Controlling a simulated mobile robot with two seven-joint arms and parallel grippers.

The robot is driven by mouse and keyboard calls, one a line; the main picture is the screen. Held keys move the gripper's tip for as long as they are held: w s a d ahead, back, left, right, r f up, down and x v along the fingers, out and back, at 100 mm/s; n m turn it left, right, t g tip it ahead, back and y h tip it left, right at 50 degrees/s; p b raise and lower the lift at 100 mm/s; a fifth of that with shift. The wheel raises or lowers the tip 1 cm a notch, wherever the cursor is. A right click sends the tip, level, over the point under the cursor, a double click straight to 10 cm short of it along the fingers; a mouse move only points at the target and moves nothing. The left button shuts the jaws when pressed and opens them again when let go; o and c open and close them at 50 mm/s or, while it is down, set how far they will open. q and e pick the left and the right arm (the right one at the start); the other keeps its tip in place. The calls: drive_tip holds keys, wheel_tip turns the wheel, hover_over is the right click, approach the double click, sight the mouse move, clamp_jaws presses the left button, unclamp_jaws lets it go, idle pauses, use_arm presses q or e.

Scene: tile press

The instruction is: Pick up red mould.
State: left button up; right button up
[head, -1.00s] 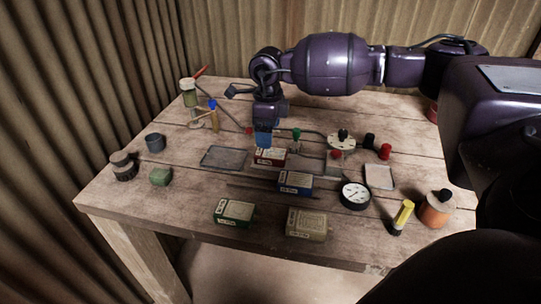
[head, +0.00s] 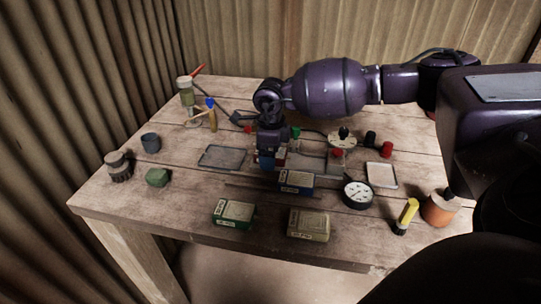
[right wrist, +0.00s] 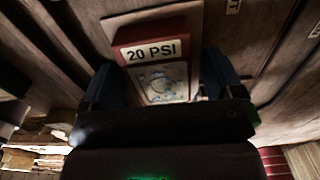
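The red mould (right wrist: 158,62) is a red block with a "20 PSI" label and a pale printed face. In the head view it (head: 281,157) is mostly hidden behind my right gripper (head: 267,160). In the right wrist view the two dark blue fingers of my right gripper (right wrist: 160,72) stand on either side of the mould. They look spread, with a narrow gap at the right side; contact is not clear. The mould rests on the flat surface below it. My left gripper is not in view.
A blue mould (head: 297,181) lies just in front, with a green mould (head: 233,213) and a beige mould (head: 308,225) nearer the front edge. A dark tray (head: 222,157) is to the left. A gauge (head: 357,194) and a light tray (head: 382,175) are to the right.

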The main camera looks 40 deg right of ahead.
drive_tip(key=c, duration=1)
drive_tip(key=shift+c, duration=0.5)
drive_tip(key=shift+r, duration=0.15)
